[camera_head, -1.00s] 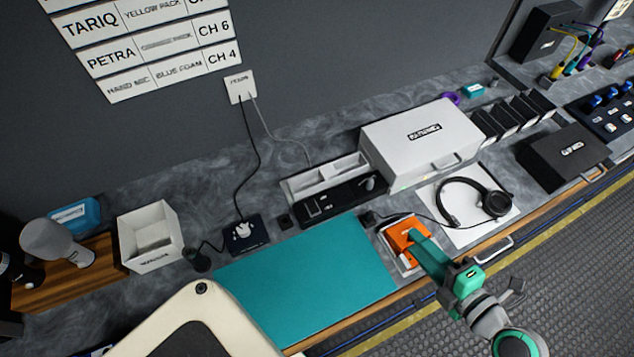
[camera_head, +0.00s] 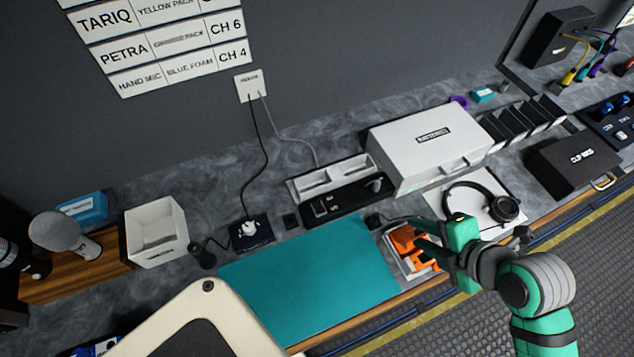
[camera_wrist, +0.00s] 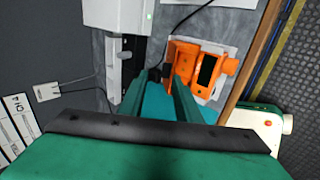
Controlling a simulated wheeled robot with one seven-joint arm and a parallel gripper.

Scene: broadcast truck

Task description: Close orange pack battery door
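The orange pack (camera_head: 402,239) lies in a white tray (camera_head: 392,258) at the front edge of the counter, right of the teal mat. In the wrist view the orange pack (camera_wrist: 183,56) shows a dark rectangular opening or panel and a round orange part at its right end. An orange flap seems to stand out from its body, but I cannot tell the door's exact angle. My gripper (camera_head: 417,235) is at the pack's right side, partly covering it. In the wrist view its two teal fingers (camera_wrist: 161,76) are apart with nothing between them. Contact with the pack cannot be told.
The teal mat (camera_head: 310,285) lies left of the pack. A headset (camera_head: 497,207) rests on a white sheet behind my gripper. A silver case (camera_head: 425,145) and a black charger strip (camera_head: 345,197) stand behind. The counter's front edge is close.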

